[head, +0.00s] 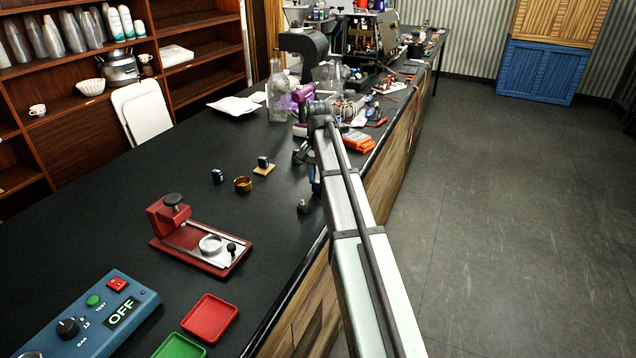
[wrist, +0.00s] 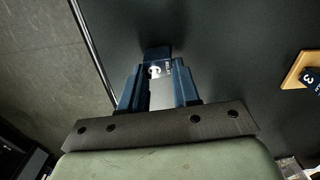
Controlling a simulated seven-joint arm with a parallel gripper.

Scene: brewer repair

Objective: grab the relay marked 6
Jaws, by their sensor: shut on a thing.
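In the wrist view my gripper (wrist: 158,74) is shut on a small dark blue relay (wrist: 157,54). A white digit shows on the relay between the blue fingers, partly covered and hard to read. The relay is at or just above the black bench top; I cannot tell if it touches. In the head view my arm largely hides the gripper. Another relay (wrist: 311,80), marked 3, sits on a wooden pad (wrist: 292,76) at the right of the wrist view. In the head view a relay (head: 263,162) is on a pad, and another relay (head: 217,176) stands to its left.
A brass ring (head: 243,184) lies near the relays. A red press-like fixture (head: 185,236), a blue control box reading OFF (head: 82,318), a red tray (head: 209,317) and a green tray (head: 180,347) are nearer. Bottles and tools clutter the far bench. The bench edge runs beneath my arm.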

